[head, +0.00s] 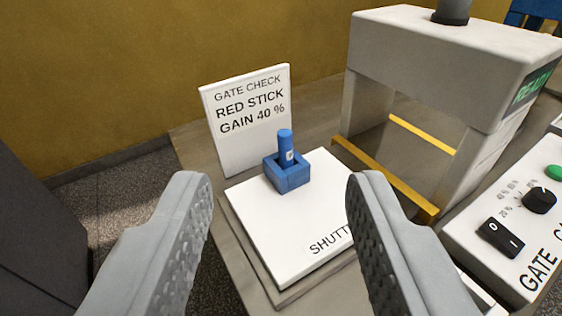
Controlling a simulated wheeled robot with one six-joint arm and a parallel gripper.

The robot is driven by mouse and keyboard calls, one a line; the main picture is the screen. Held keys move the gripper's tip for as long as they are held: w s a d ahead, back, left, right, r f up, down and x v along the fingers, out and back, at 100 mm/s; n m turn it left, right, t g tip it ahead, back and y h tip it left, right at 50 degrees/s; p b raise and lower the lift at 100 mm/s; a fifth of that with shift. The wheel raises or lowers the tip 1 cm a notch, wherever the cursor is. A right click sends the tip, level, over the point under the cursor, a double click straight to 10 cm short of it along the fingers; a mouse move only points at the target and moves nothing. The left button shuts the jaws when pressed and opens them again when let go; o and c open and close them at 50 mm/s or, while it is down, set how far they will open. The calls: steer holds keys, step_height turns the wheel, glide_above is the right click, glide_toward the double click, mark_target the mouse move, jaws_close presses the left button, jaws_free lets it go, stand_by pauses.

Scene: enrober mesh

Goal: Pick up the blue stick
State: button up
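The blue stick (285,146) stands upright in a blue square holder (289,178). A small white label with a dark mark is on its side, and its lower end is hidden inside the holder. The holder sits on a white plate (300,232) lettered "SHUTT", the rest of the word hidden behind my right finger. My gripper (274,185) is open and empty. Its two grey ribbed fingers are wide apart in the foreground, with the stick and holder beyond them, between the fingertips in the picture.
A white sign (246,118) reading "GATE CHECK RED STICK GAIN 40 %" stands behind the holder. A grey arch-shaped machine (440,62) with yellow strips (385,178) stands at right. A control panel (478,258) with a switch, knob and green button is at lower right.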

steer(key=w+r+m+g, duration=0.25)
steer(key=w+g, duration=0.35)
steer(key=w, duration=0.4)
steer(key=r+m+g, duration=0.1)
steer(key=m+g, duration=0.6)
steer(key=g, duration=0.3)
glide_above(285, 132)
steer(key=f, duration=1.2)
steer(key=shift+w+d+f, duration=0.1)
steer(key=shift+w+d, duration=0.15)
steer(key=shift+w, duration=0.1)
steer(key=f, duration=0.3)
steer(key=shift+s+a+f, duration=0.3)
steer(key=shift+s+f, duration=0.05)
steer(key=shift+f, duration=0.7)
jaws_close()
